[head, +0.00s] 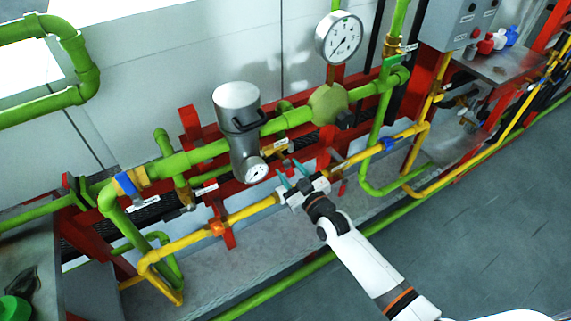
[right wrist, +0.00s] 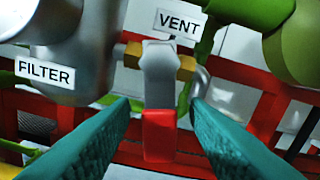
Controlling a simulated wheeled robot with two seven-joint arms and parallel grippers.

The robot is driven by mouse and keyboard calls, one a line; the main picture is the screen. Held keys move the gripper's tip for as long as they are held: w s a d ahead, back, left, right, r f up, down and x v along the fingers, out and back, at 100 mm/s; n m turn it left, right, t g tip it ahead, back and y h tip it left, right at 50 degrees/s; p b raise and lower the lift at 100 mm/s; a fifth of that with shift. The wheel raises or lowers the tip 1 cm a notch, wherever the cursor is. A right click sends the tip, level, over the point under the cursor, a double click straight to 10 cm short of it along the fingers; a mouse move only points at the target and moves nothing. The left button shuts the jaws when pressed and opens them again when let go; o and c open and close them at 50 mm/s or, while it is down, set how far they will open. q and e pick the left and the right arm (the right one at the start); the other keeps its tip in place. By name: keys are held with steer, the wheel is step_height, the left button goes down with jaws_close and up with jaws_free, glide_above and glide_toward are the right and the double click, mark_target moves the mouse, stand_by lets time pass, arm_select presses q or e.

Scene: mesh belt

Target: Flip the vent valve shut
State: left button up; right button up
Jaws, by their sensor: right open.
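The vent valve shows in the right wrist view, below a white VENT label (right wrist: 179,23). It has a brass body (right wrist: 186,66) and a grey lever (right wrist: 158,70) with a red grip (right wrist: 159,136) pointing down in the picture. My right gripper (right wrist: 160,106) is open. Its two teal fingers lie left and right of the lever, with a gap on each side. In the head view my right gripper (head: 292,177) is at the pipework, just right of the filter's gauge. The valve lever is too small to make out there. My left gripper is not in view.
The grey filter housing (head: 236,104) with a small gauge (head: 257,170) stands just left of my right gripper. A yellow pipe (head: 252,209) runs near the gripper. Green pipes, red frame bars and a larger gauge (head: 339,38) crowd the area behind. The floor (head: 480,210) at right is clear.

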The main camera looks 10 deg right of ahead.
steer(key=shift+x, duration=1.4)
steer(key=shift+c, duration=0.5)
jaws_close()
steer(key=shift+s+a+f+m, duration=0.1)
steer(key=shift+a+m, duration=0.1)
steer(key=shift+m, duration=0.6)
steer(key=shift+s+a+m, duration=0.1)
steer(key=shift+a+m, duration=0.1)
steer(key=shift+m, duration=0.6)
steer(key=shift+o, duration=0.5)
jaws_free()
